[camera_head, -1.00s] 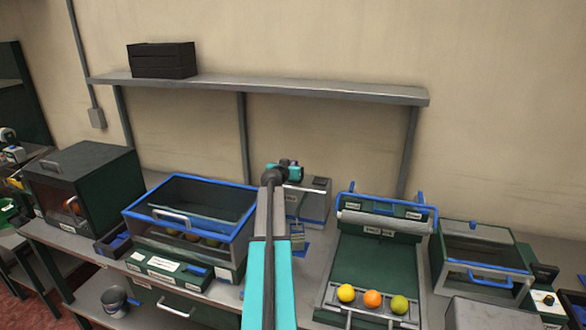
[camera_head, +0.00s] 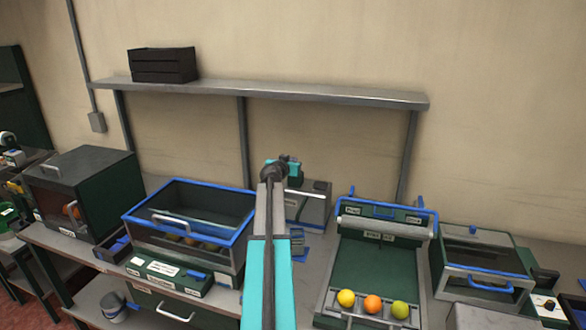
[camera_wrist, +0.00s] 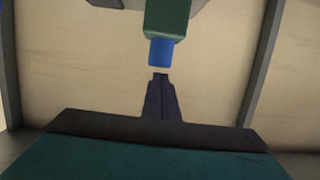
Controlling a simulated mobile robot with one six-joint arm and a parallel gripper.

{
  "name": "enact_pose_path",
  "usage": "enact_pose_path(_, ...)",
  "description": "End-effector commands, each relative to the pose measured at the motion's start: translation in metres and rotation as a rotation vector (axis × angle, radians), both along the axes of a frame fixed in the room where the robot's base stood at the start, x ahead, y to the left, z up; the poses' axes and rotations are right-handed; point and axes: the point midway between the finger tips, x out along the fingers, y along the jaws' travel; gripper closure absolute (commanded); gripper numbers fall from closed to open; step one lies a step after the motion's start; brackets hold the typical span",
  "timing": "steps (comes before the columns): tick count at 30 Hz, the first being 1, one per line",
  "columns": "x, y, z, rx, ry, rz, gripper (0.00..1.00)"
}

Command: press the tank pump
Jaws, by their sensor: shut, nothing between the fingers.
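A clear tank with a blue rim (camera_head: 188,189) stands on the bench left of my arm, with round fruit low inside it. A green panel (camera_head: 160,272) with white labels and a blue part lies along its front. I cannot tell for sure which part is the pump. My gripper (camera_head: 291,161) is raised above the bench at the picture's middle, right of the tank. In the wrist view, my gripper (camera_wrist: 160,77) is shut and empty. A green block with a blue tip (camera_wrist: 160,52) shows just beyond the fingertips there; whether they touch is unclear.
A grey box (camera_head: 312,207) stands behind my arm. To the right is a green sloped stand (camera_head: 375,262) with three fruits, then a blue-handled bin (camera_head: 480,262). A dark cabinet (camera_head: 105,195) is at left. A shelf (camera_head: 300,93) spans the wall above.

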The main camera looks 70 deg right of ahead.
Motion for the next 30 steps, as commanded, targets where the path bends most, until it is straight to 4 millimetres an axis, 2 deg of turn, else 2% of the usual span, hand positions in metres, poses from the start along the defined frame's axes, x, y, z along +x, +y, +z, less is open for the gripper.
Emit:
enact_pose_path(21,-0.005,0.077,0.020,-0.004,0.000,0.001,1.00)
enact_pose_path(30,-0.005,0.096,0.026,-0.003,-0.001,0.002,1.00)
